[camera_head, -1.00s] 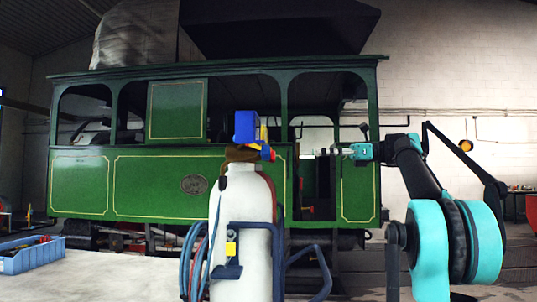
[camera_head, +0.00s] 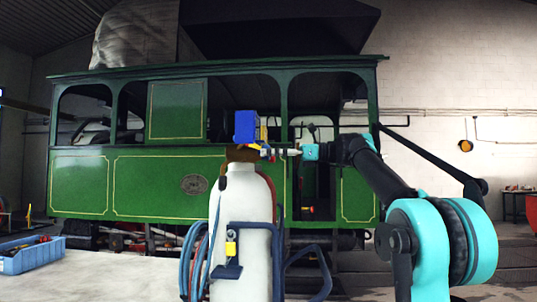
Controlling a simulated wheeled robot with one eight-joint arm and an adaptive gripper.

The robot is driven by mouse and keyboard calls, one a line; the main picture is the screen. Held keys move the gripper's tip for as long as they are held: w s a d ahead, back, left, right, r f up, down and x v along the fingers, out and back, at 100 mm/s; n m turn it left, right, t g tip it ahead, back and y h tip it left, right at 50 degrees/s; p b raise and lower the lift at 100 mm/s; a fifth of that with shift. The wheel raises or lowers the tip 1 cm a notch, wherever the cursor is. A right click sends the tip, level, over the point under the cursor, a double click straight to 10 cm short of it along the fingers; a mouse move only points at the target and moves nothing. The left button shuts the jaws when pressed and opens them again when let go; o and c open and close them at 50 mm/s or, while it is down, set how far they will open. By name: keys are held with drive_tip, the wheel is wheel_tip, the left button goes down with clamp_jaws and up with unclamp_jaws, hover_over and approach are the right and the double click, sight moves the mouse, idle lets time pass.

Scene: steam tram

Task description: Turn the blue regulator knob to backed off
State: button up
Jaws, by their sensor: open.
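The gas regulator sits on top of the white cylinder (camera_head: 241,230), with a blue block (camera_head: 246,127) and a yellow part beside it. A small blue knob with red next to it (camera_head: 267,153) is at the regulator's right side, low down. My gripper (camera_head: 277,152) has come in from the right, level with the knob, with its fingers pointing left. The fingers are open and their tips are at or very near the knob. I cannot tell whether they touch it or straddle it. The knob's setting is too small to read.
The cylinder has hoses (camera_head: 195,255) on its left and a dark blue trolley frame (camera_head: 308,262) around it. A blue bin (camera_head: 32,254) with small items sits on the pale bench (camera_head: 110,278) at the left. The green tram (camera_head: 150,185) stands behind.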

drive_tip(key=shift+a, duration=0.2)
drive_tip(key=c, duration=1.2)
drive_tip(key=shift+o, duration=0.2)
drive_tip(key=n, duration=0.5)
drive_tip(key=shift+n, duration=0.4)
drive_tip(key=n, duration=0.5)
drive_tip(key=shift+n, duration=0.4)
